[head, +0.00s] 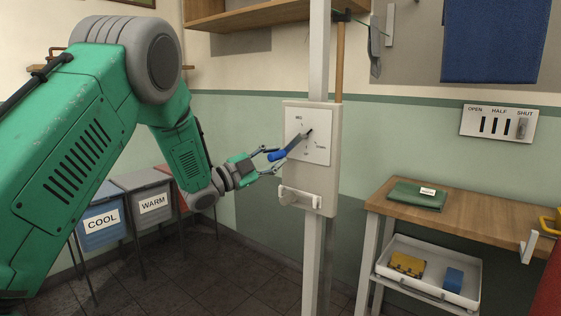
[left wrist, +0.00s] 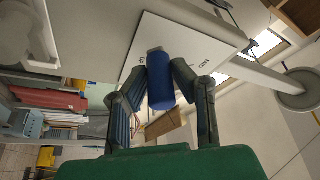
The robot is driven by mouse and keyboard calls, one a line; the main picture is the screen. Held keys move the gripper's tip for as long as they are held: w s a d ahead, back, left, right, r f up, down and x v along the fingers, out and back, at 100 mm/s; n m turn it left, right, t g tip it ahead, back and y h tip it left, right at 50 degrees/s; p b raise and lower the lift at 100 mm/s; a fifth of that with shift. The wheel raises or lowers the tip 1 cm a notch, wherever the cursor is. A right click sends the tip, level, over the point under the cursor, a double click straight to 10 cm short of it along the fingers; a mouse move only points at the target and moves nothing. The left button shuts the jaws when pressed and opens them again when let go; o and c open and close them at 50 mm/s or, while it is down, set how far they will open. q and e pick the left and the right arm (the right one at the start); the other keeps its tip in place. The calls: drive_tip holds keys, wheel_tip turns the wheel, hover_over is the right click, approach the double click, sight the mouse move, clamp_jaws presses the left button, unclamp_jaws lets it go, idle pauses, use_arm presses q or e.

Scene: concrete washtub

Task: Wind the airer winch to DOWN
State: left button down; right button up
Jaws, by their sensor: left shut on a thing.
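The winch plate (head: 322,147) is a white panel on a pale box on the post, with small marks that read like MID, UP and DOWN. Its crank arm (head: 296,142) runs from the hub down and left to a blue handle (head: 278,155). DOWN sits at the lower right of the plate. My left gripper (head: 272,157) is shut on the blue handle. In the left wrist view the blue handle (left wrist: 160,85) stands between the two fingers of my left gripper (left wrist: 157,82), the plate behind it. My right gripper is not in view.
A white bracket (head: 300,198) sticks out below the plate. The grey post (head: 312,250) runs to the floor. Bins marked COOL (head: 102,222) and WARM (head: 152,204) stand left. A wooden table (head: 460,208) with a green cloth (head: 417,197) stands right, a white tray (head: 428,284) below.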

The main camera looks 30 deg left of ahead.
use_arm(q)
wheel_tip(320, 180, up, 8)
drive_tip(key=a+m+g+y+p, duration=0.1)
drive_tip(key=m+g, duration=0.4)
drive_tip(key=m, duration=0.9)
drive_tip(key=shift+y, duration=0.7)
drive_tip(key=shift+w, duration=0.1)
drive_tip(key=c, duration=1.4)
unclamp_jaws()
drive_tip(key=shift+o, duration=0.2)
drive_tip(key=shift+d+r, duration=0.1)
drive_tip(key=shift+d, duration=0.05)
drive_tip(key=shift+r, duration=0.1)
